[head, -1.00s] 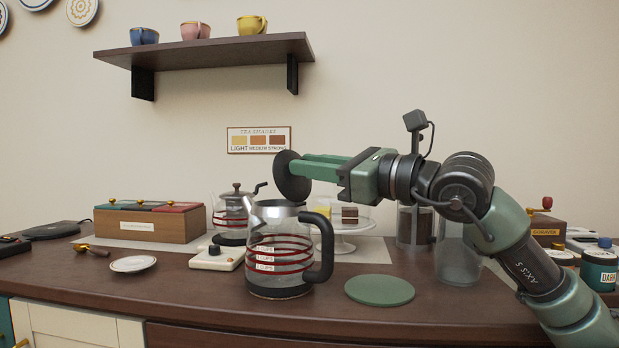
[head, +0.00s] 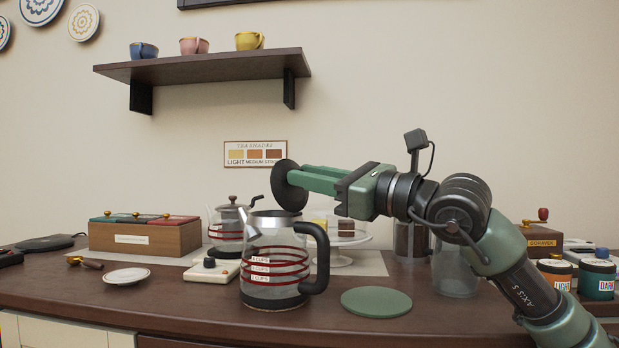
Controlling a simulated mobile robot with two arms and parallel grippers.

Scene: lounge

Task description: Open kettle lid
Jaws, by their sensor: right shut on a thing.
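A glass kettle (head: 275,262) with red stripes, a steel rim and a black handle stands on the dark counter, its top open. My right gripper (head: 294,181) is shut on the dark round kettle lid (head: 289,187). The lid is tilted nearly on edge, above and slightly right of the kettle's mouth, apart from it. The lid's knob is hidden between the fingers. A second, smaller glass kettle (head: 228,228) with its lid on stands behind to the left. My left gripper is not in view.
A green round mat (head: 376,302) lies bare right of the kettle. A glass cake stand (head: 345,241) is behind it. A white scale-like device (head: 211,270), a saucer (head: 127,276) and a wooden box (head: 144,237) are left. Jars (head: 597,277) stand far right.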

